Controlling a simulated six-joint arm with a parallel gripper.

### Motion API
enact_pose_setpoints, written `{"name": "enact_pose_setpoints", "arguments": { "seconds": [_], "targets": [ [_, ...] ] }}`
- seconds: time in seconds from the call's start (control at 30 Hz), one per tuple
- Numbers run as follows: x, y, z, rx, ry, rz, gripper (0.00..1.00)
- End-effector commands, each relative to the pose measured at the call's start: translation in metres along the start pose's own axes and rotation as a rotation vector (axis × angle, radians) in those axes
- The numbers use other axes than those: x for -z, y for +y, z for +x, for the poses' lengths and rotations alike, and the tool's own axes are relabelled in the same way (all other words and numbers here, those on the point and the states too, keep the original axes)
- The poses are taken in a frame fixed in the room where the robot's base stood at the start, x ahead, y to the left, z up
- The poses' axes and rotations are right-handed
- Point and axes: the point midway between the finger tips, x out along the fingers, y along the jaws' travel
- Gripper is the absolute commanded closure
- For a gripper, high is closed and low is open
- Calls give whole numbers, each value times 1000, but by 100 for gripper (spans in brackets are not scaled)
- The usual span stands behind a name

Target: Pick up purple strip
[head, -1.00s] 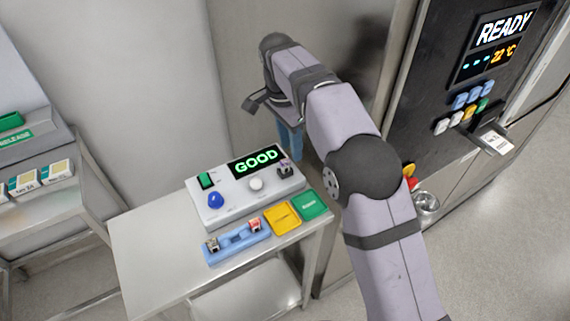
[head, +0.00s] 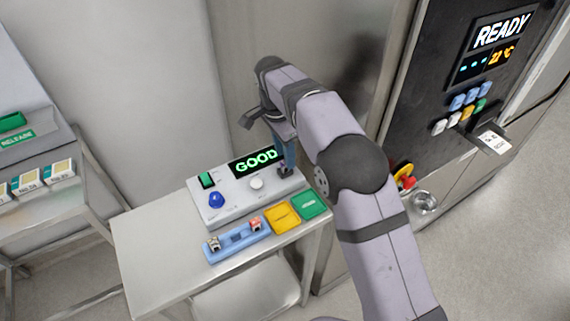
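A small dark purple piece, apparently the purple strip (head: 283,172), sits at the right end of the grey tester box (head: 225,204). The box's display reads GOOD. My gripper (head: 288,164) points down, with its blue fingers right at the purple strip and partly covering it. Whether the fingers touch the strip, or are open or shut, is too small to tell.
A blue holder (head: 236,243) with a whitish and a red piece lies in front of the box. A yellow pad (head: 282,217) and a green pad (head: 309,205) lie beside it. The dark machine panel (head: 440,70) reading READY stands at the right.

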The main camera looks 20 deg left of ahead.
Motion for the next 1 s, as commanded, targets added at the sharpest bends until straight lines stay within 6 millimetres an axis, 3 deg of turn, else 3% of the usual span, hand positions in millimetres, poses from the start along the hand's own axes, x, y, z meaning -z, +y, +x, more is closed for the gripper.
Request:
{"name": "enact_pose_setpoints", "arguments": {
  "seconds": [0.23,0.57,0.7,1.0],
  "targets": [
    [-2,0,27,-1,-1,-2,66],
    [-3,0,34,3,-1,-2,66],
    [-3,0,33,3,-1,-2,99],
    [-3,0,33,3,-1,-2,100]
  ]
}}
